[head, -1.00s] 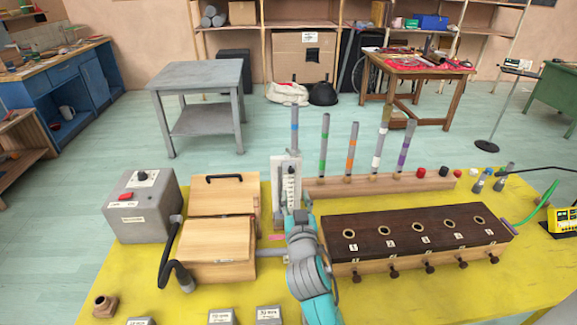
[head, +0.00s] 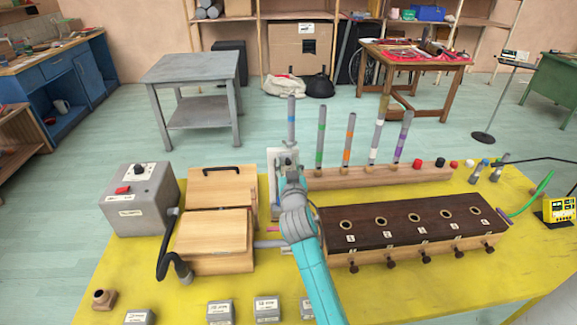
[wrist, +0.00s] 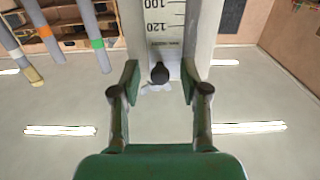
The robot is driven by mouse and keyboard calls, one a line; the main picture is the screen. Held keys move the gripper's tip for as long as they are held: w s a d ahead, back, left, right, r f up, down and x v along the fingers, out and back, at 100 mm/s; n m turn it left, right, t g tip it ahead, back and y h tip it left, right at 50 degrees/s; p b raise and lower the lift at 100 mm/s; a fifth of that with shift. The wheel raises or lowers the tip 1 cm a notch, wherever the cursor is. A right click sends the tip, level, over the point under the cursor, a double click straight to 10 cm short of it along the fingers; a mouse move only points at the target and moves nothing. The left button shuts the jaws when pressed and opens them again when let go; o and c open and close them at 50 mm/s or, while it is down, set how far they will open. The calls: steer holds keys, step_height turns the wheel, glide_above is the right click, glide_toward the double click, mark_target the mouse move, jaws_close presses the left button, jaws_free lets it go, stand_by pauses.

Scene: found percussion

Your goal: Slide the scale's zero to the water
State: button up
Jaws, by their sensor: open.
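The scale is a white strip (wrist: 162,12) with black marks and the numbers 100 and 120, at the top middle of the wrist view. A dark round knob (wrist: 160,73) sits at its end near my fingers. In the head view the white upright panel (head: 272,190) stands at the left end of the tube row, mostly hidden by my arm. My gripper (wrist: 160,88) is open, with one green finger on each side of the knob and visible gaps to both. In the head view my gripper (head: 287,163) is in front of the panel. I cannot make out the water or the scale's zero.
Upright tubes with coloured bands, such as the green-banded one (head: 321,135), stand on a wooden rail (head: 385,176) to the right. A dark-topped wooden box (head: 412,222) with holes lies right of my arm. Wooden bellows (head: 213,240) and a grey box (head: 139,200) are left.

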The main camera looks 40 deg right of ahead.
steer(key=shift+c, duration=0.3)
jaws_close()
steer(key=shift+r, duration=0.55)
steer(key=shift+o, duration=0.3)
jaws_free()
